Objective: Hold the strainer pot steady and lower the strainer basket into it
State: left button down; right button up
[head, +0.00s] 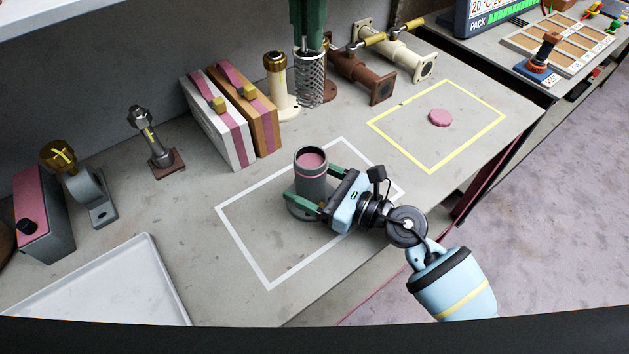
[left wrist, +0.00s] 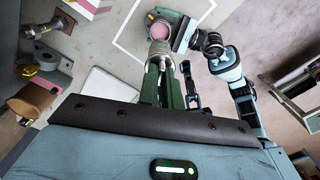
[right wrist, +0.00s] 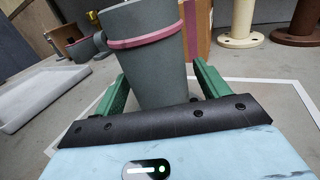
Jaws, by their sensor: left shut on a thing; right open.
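The strainer pot (head: 311,185) is a grey upright cup with a pink lining, standing inside the white outlined rectangle. It shows large in the right wrist view (right wrist: 150,65), with a pink band near its top. My right gripper (head: 305,188) is open, its green fingers on either side of the pot; contact is not clear. The strainer basket (head: 310,82) is a metal mesh cylinder hanging upright from my left gripper (head: 309,46), which is shut on its top. In the head view it is apart from the pot, farther back. The left wrist view also shows the basket (left wrist: 159,52).
Behind stand a white box (head: 218,120), an orange box (head: 252,112), a cream pipe (head: 279,85) and brown pipe pieces (head: 362,76). A pink disc (head: 440,118) lies inside the yellow outline. A white tray (head: 110,285) lies front left. The bench's front edge runs beneath my right arm.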

aim_at(309, 63)
jog(key=c, duration=1.4)
pick_arm(q)
jog(key=shift+f, duration=2.6)
